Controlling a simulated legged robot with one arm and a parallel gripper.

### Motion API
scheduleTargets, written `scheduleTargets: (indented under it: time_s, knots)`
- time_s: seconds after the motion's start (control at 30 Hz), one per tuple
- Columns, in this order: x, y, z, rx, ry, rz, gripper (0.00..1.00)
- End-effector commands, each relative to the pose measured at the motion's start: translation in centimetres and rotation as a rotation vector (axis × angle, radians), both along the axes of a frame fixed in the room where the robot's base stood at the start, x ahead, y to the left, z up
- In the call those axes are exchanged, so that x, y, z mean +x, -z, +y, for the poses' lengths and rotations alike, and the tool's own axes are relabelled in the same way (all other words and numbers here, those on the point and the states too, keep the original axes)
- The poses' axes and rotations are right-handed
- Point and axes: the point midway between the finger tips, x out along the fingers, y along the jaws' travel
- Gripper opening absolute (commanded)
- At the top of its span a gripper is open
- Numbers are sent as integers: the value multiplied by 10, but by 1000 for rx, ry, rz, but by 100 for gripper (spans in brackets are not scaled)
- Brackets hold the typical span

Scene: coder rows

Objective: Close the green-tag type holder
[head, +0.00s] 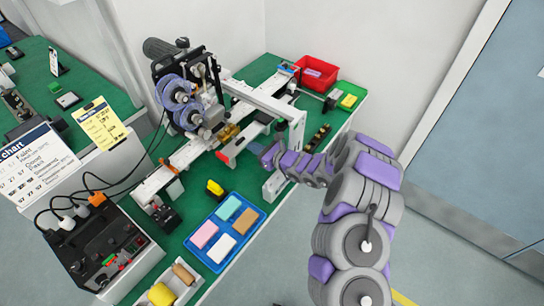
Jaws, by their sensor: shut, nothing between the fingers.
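The coder machine (190,105), with purple-grey reels, stands on the green-topped bench. Brass-coloured parts (228,132) sit at its lower front, beside a pale bar (240,142) with a red end. I cannot make out a green tag there, or tell which part is the type holder or whether it is open. My purple and grey arm reaches in from the lower right. My gripper (266,154) is shut and empty, just right of the red-ended bar. It is small in the picture, and I cannot tell whether it touches anything.
A blue tray (205,262) with several coloured blocks lies at the front, near a yellow-topped item (215,188). A control box (95,245) stands lower left. Open floor lies right of the bench.

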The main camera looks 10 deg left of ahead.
Motion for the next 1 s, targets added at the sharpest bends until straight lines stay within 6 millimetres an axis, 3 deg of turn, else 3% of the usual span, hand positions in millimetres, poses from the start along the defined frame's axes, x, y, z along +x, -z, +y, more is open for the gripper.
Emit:
scheduleTargets:
  time_s: [0.2,0.4,0.63,1.0]
  knots:
    - [-13,-12,-47,4,6,6,0]
    - [-28,-20,-82,5,5,2,0]
    - [-37,-21,-98,1,1,3,0]
    - [-36,-26,-101,-2,-5,3,0]
